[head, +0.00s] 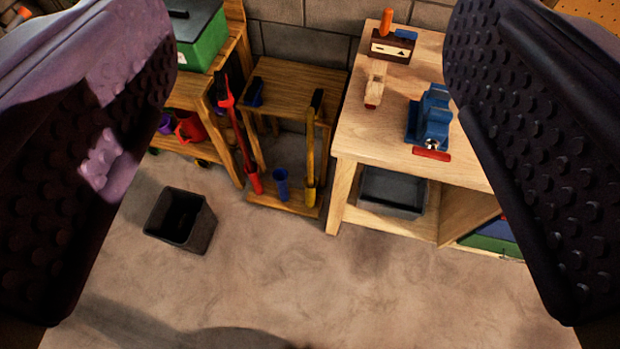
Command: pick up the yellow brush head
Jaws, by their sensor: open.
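A long yellow tool (311,150) stands upright in a small wooden rack (290,85). It has a black top end and a thicker yellow lower end. I cannot clearly tell which part of it is a brush head. A red tool (240,135) leans to its left, and a short blue cup-like piece (281,184) sits between them on the low shelf. My gripper (310,175) is open and empty. Its two dark, studded fingers fill the left and right sides. The rack shows in the gap, well beyond the fingers and touching neither.
A wooden workbench (350,130) with a blue vise (432,118) stands right of the rack. A shelf unit holding a green box (205,45) is on the left. A black bin (182,219) stands on the floor. The concrete floor (300,285) in front is clear.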

